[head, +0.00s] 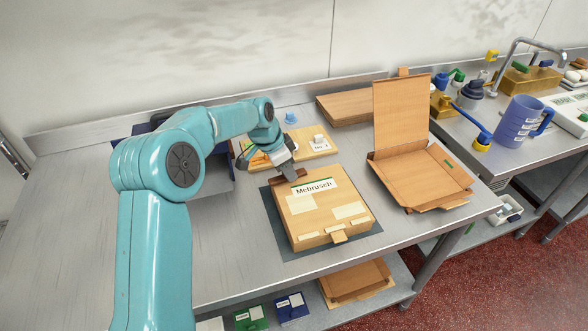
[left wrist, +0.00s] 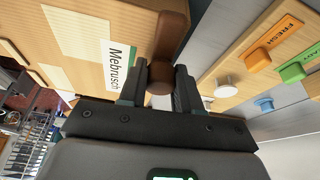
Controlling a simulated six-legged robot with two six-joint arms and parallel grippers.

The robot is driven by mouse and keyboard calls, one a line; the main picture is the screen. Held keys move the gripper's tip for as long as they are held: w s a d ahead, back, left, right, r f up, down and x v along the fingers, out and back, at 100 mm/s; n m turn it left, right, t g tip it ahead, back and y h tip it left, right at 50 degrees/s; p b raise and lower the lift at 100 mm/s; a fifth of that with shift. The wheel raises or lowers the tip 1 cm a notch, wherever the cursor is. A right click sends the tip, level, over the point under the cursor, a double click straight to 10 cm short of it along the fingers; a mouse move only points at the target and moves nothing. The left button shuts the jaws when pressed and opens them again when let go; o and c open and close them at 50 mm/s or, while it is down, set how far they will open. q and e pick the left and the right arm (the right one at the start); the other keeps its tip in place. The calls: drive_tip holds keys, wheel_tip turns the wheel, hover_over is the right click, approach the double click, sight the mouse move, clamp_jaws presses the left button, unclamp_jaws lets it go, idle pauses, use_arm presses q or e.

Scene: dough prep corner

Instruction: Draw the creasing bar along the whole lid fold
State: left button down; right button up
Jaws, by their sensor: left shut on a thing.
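A closed cardboard box (head: 325,215) with a "Mebrusch" label lies on a dark mat (head: 290,252) on the metal table. My left gripper (head: 285,172) is at the box's far left corner, shut on the brown creasing bar (head: 281,181). In the left wrist view the bar (left wrist: 171,40) stands between the two fingers (left wrist: 160,84), beside the label and along the box's edge (left wrist: 150,22). The bar is at or just over the lid's back edge; I cannot tell whether it touches. The fold line under it is partly hidden. My right gripper is out of view.
Wooden boards with stamps, one an orange "FRESH" block (left wrist: 272,45), lie just behind the gripper. An open cardboard box (head: 420,178) with its lid raised stands to the right. A flat brown stack (head: 350,107) lies at the back. Bare table lies at the left front.

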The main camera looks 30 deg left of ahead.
use_arm(q)
drive_tip(key=shift+s+a+b, duration=0.4)
drive_tip(key=shift+s+a, duration=0.35)
drive_tip(key=shift+s, duration=0.1)
drive_tip(key=shift+w+d+p, duration=0.9)
drive_tip(key=shift+w+d, duration=0.3)
drive_tip(key=shift+w, duration=0.2)
drive_tip(key=shift+w+d+p, duration=0.85)
drive_tip(key=shift+w+d, duration=0.35)
drive_tip(key=shift+w, duration=0.15)
drive_tip(key=shift+w+d+f, duration=0.1)
drive_tip(key=shift+w+d, duration=0.05)
drive_tip(key=shift+r+p, duration=1.75)
drive_tip(key=shift+r, duration=0.85)
drive_tip(key=shift+f, duration=0.1)
